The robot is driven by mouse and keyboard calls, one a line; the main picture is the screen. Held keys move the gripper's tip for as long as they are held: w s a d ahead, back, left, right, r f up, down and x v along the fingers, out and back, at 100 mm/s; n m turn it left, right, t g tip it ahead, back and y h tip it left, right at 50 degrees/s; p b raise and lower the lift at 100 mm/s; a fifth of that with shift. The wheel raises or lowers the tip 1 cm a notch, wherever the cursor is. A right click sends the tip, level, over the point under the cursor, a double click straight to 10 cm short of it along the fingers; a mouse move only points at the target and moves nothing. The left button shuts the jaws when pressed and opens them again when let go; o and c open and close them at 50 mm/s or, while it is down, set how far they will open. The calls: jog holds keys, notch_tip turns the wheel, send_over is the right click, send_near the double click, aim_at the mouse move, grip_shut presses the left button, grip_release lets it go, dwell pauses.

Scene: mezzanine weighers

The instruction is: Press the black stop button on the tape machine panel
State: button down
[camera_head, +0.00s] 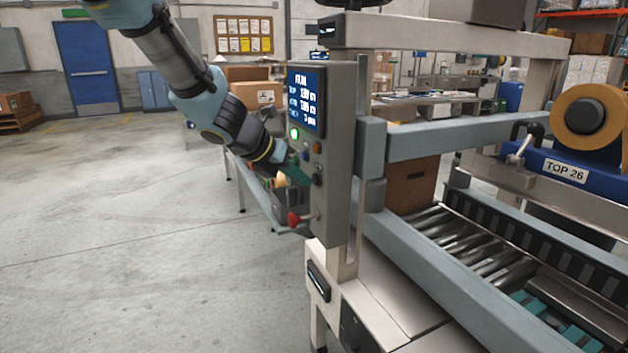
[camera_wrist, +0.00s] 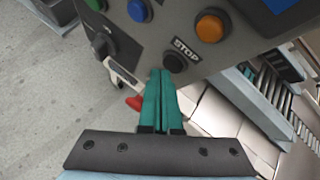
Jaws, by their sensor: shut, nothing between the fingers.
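In the wrist view the round black stop button (camera_wrist: 174,62) sits near the panel's edge under a STOP label (camera_wrist: 186,48). My gripper (camera_wrist: 161,73) is shut and empty, its teal fingertips together just beside and below the button. Whether they touch it I cannot tell. In the head view the grey control panel (camera_head: 343,150) stands upright with a lit screen (camera_head: 306,97). My gripper (camera_head: 285,158) is at its face, partly hidden behind my wrist.
An orange button (camera_wrist: 210,27) is close to the stop button, with a black selector knob (camera_wrist: 103,45) further left. A roller conveyor (camera_head: 470,245) lies to the right; open floor (camera_head: 130,240) is on the left.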

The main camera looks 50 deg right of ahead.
jog(key=shift+s+d, duration=0.15)
jog(key=shift+d, duration=0.25)
dwell(0.4)
jog(key=shift+a, duration=0.1)
jog(key=shift+w+a, duration=0.3)
jog(key=shift+a, duration=0.4)
jog(key=shift+a, duration=0.1)
jog(key=a, duration=0.1)
jog(key=w+a, duration=0.1)
jog(key=a, duration=0.2)
jog(key=shift+w+a+b, duration=0.25)
jog(key=shift+w+b, duration=0.1)
jog(key=shift+w, duration=0.05)
dwell(0.8)
